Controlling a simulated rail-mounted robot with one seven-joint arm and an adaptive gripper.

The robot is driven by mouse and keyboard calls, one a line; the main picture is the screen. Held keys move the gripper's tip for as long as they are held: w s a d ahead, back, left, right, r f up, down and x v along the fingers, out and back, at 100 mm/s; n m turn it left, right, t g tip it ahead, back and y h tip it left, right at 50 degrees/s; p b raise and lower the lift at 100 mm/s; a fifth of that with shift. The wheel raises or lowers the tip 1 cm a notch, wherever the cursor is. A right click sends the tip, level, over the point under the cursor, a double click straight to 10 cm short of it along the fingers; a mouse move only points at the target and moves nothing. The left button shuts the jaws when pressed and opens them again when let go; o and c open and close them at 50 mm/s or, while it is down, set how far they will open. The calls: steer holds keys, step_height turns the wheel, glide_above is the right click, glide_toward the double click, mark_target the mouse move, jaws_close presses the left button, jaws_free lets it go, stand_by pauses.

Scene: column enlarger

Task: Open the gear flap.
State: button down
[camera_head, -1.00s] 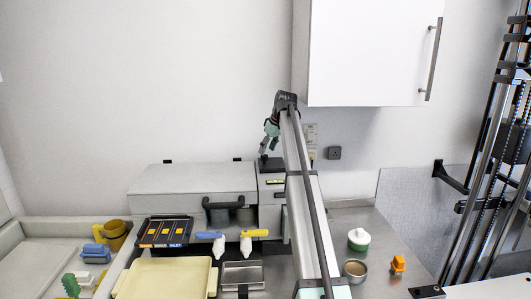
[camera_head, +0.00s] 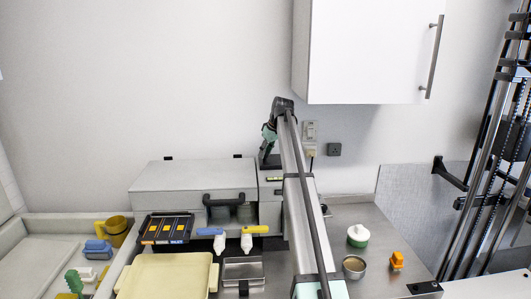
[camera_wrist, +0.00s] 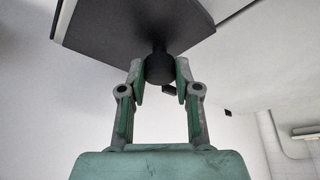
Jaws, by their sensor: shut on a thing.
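My gripper (camera_wrist: 160,82) is shut on a dark round knob (camera_wrist: 159,66) in the wrist view, one finger on each side. The knob stands on a short stem from a dark flat panel (camera_wrist: 125,28), which looks like the gear flap. In the head view my gripper (camera_head: 267,154) points down at the back right of the grey machine, by its narrow right-hand section. The flap is mostly hidden behind my arm there, so I cannot tell its angle.
The grey machine housing (camera_head: 190,177) has a black handle (camera_head: 223,199) in front. A white wall cabinet (camera_head: 370,50) hangs above right. A black tray (camera_head: 165,229), a cream tray (camera_head: 165,277), a green-and-white container (camera_head: 358,236) and an orange item (camera_head: 397,260) are on the worktop.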

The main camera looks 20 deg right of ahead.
mark_target(273, 160)
steer(key=shift+d+r+b, duration=0.35)
steer(key=shift+d+r, duration=0.1)
steer(key=shift+r, duration=0.2)
steer(key=shift+s+d+r, duration=0.1)
steer(key=shift+r, duration=0.1)
steer(key=shift+d+r, duration=0.1)
steer(key=shift+d, duration=0.05)
steer(key=shift+s+d+r, duration=0.2)
steer(key=shift+d+r, duration=0.3)
steer(key=shift+d, duration=0.05)
steer(key=shift+s+r, duration=0.1)
steer(key=shift+r, duration=0.05)
steer(key=c, duration=0.9)
jaws_free()
steer(key=shift+s+d, duration=0.1)
steer(key=shift+o, duration=0.4)
steer(key=shift+d+f, duration=0.2)
steer(key=shift+d, duration=0.05)
steer(key=shift+a, duration=0.1)
